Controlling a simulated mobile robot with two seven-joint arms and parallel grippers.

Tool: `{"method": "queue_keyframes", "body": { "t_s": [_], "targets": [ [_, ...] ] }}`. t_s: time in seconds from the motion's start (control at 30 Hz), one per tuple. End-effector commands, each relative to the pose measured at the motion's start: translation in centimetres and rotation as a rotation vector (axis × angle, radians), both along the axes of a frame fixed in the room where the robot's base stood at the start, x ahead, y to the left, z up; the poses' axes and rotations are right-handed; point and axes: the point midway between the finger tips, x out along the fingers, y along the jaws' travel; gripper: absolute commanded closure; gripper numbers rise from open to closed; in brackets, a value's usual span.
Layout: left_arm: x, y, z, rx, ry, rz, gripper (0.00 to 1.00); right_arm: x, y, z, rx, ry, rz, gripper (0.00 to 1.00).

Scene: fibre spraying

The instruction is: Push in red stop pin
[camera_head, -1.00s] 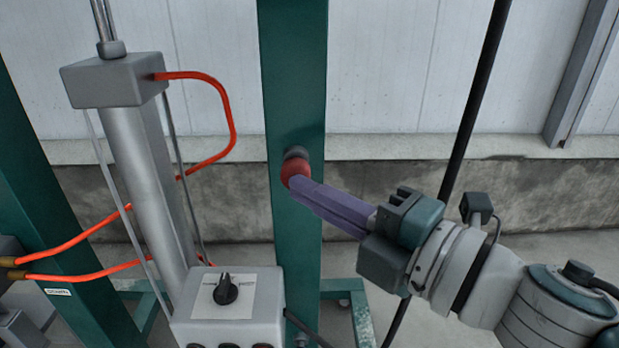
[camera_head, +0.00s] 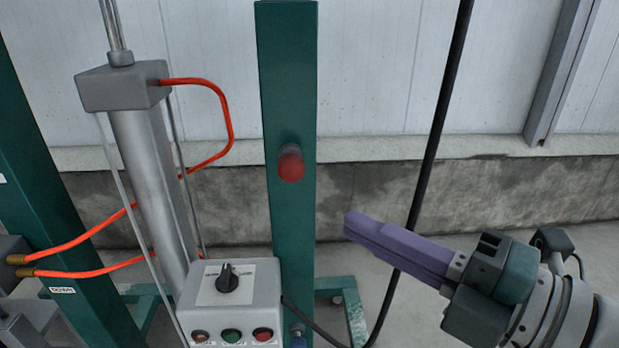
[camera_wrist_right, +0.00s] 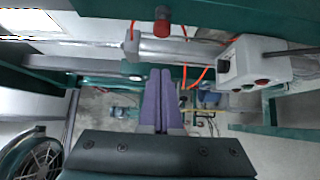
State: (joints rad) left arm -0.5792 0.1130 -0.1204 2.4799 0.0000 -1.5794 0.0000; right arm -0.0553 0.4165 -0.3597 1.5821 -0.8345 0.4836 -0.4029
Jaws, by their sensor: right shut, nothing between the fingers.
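The red stop pin (camera_head: 291,164) is a rounded red knob on the front of the green upright post (camera_head: 288,80) in the head view. It also shows near the top middle of the right wrist view (camera_wrist_right: 162,30). My right gripper (camera_head: 348,226) has purple fingers pressed together with nothing between them. It is to the right of the pin and lower in the head view, clear of both pin and post. In the right wrist view its fingertips (camera_wrist_right: 161,72) point up toward the pin, with a gap between. My left gripper is not in view.
A control box (camera_head: 232,302) with a black knob and several buttons stands left of the post's lower part. A metal cylinder (camera_head: 150,180) with orange hoses (camera_head: 228,115) is farther left. A black cable (camera_head: 432,150) hangs behind my right gripper. The space right of the post is mostly clear.

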Motion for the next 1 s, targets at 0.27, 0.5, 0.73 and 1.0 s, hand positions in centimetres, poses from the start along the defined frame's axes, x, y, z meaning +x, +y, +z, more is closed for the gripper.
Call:
{"method": "queue_keyframes", "body": {
  "t_s": [0.27, 0.5, 0.73, 1.0],
  "targets": [
    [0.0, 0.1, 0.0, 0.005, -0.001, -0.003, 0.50, -1.9, -1.8, 0.0, 0.000, 0.000, 0.001, 1.00],
    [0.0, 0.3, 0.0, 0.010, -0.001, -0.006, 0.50, -2.0, -1.9, 0.0, 0.001, -0.001, 0.001, 1.00],
    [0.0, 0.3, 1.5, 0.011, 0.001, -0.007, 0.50, -1.2, -2.6, 2.1, 0.049, 0.035, -0.082, 1.00],
    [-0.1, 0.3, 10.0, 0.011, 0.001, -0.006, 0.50, 0.2, -9.7, 9.8, 0.427, 0.435, -0.674, 1.00]
  ]
}}
